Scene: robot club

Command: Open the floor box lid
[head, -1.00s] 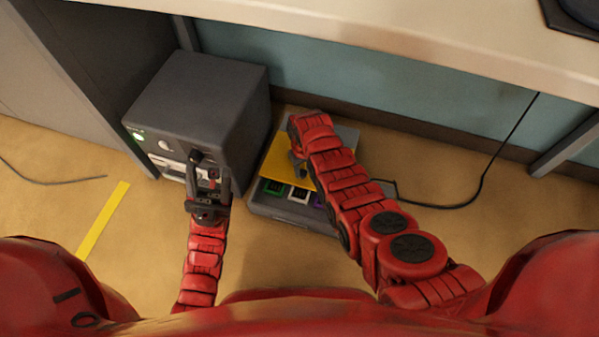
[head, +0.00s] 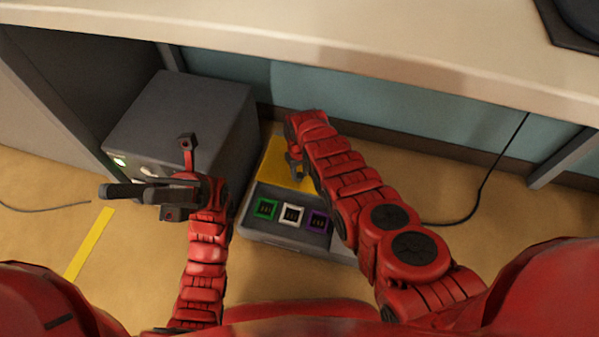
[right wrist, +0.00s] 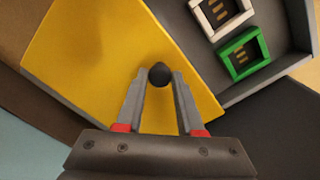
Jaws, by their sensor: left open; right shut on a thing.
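The floor box (head: 285,237) is a low grey box on the floor below the bench. Its yellow lid (head: 280,165) is over the back part, and green (head: 265,208), white (head: 291,214) and purple (head: 318,221) sockets show uncovered in front. In the right wrist view the lid (right wrist: 85,50) lies askew to the box edge. My right gripper (right wrist: 159,80) is shut on the lid's round black knob (right wrist: 159,72). In the head view my right arm hides the lid's right side. My left gripper (head: 128,193) is open and empty, pointing left in front of the grey cabinet.
The grey cabinet (head: 190,110) stands close at the left of the floor box. The bench top (head: 330,50) overhangs behind. A black cable (head: 484,180) runs down to the floor at the right.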

